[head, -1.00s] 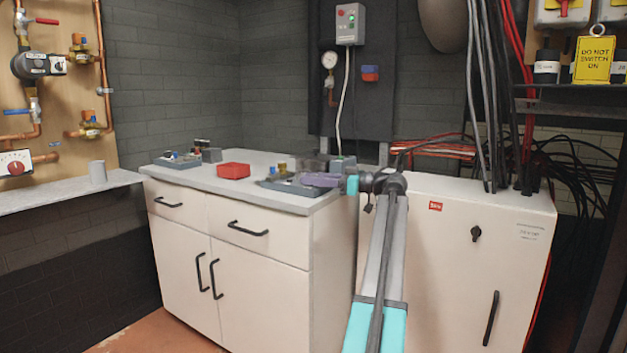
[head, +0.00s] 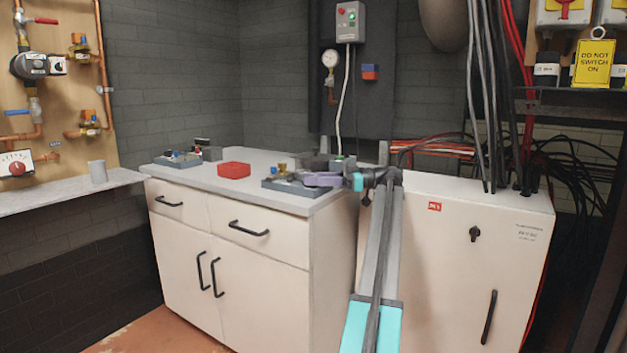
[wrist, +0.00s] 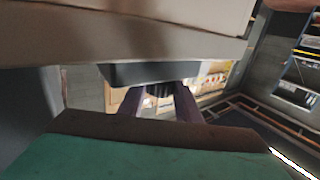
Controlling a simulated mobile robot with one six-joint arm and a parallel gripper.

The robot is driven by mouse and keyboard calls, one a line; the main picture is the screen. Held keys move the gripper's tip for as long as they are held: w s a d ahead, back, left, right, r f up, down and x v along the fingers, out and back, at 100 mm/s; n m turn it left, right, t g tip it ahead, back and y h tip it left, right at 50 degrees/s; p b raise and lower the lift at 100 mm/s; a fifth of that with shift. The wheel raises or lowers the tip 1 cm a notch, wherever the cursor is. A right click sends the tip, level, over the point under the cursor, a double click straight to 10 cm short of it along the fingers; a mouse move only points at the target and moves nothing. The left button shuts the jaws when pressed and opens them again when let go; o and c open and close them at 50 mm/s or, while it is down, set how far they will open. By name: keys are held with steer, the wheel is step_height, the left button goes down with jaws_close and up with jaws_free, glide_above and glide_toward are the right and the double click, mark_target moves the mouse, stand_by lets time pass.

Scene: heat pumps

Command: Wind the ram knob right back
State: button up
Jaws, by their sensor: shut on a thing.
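My gripper (wrist: 159,100), with purple fingers, is shut on a dark ribbed knob (wrist: 160,89), which I take to be the ram knob. The knob is small and mostly hidden by the fingers and a dark edge above it. In the head view my gripper (head: 304,179) reaches left over the right end of the white cabinet's worktop, at a grey tray (head: 280,187) of small parts. The knob cannot be made out in the head view, and how far it is wound cannot be told.
A red box (head: 233,170) and another small tray (head: 172,163) stand on the worktop (head: 205,182) to the left. Dark grey blocks stand behind my gripper. A tall white cabinet (head: 455,260) is at the right, with cables above it.

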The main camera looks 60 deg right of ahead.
steer(key=o, duration=1.1)
steer(key=shift+c, duration=0.2)
steer(key=shift+s+d+r+p, duration=0.1)
steer(key=shift+r+p, duration=0.05)
steer(key=shift+p, duration=0.3)
